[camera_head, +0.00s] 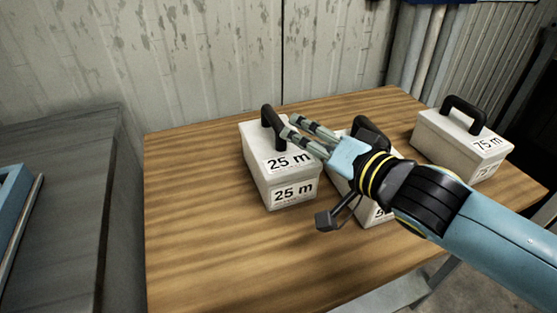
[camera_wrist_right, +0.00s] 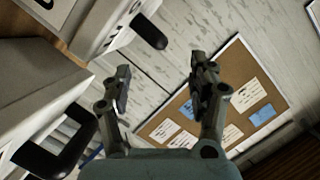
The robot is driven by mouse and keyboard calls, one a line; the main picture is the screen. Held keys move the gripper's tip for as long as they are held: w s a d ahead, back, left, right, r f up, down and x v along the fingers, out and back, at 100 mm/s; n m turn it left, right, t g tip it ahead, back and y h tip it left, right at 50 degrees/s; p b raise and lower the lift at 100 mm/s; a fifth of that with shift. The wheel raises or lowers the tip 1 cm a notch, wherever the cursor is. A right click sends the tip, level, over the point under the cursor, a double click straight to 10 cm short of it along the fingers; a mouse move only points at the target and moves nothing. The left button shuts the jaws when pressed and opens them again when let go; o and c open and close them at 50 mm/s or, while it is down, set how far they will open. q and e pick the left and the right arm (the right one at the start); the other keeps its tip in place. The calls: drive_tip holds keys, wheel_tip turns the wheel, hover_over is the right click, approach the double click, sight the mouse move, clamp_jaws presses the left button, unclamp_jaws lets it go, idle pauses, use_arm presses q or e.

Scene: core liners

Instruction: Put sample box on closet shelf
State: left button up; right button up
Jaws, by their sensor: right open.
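A white sample box labelled "25 m" (camera_head: 291,192) stands on the wooden table, with a black handle (camera_head: 268,122) on its lid. A second white box (camera_head: 376,212) stands to its right, mostly hidden behind my right arm. A third white box labelled "75 m" (camera_head: 455,145) stands at the table's right side. My right gripper (camera_head: 289,125) is open at the 25 m box's handle; I cannot tell whether it touches it. In the right wrist view, the open fingers (camera_wrist_right: 160,85) have nothing between them, and a black handle (camera_wrist_right: 149,31) is beyond them at upper left. My left gripper is not in view.
The wooden table (camera_head: 200,220) is clear at its left and front. A dark grey cabinet-like surface (camera_head: 60,170) stands at the left, with a blue object (camera_head: 12,205) on it. A corrugated wall (camera_head: 200,60) is behind. The wrist view shows a cork board (camera_wrist_right: 238,68).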

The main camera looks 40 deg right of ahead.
sight(287, 147)
drive_tip(key=x, duration=0.3)
drive_tip(key=shift+w+r+p, duration=0.1)
drive_tip(key=shift+w+p, duration=0.05)
drive_tip(key=shift+p, duration=0.2)
drive_tip(key=x, duration=0.1)
drive_tip(key=p+x, duration=0.1)
drive_tip(key=x, duration=0.1)
drive_tip(key=p+x, duration=0.1)
drive_tip(key=shift+w+d, duration=0.2)
drive_tip(key=shift+d, duration=0.1)
drive_tip(key=shift+w+f, duration=0.3)
drive_tip(key=shift+f, duration=0.05)
drive_tip(key=shift+s, duration=0.1)
drive_tip(key=shift+c, duration=0.4)
drive_tip(key=c, duration=0.9)
drive_tip(key=shift+f, duration=0.1)
clamp_jaws()
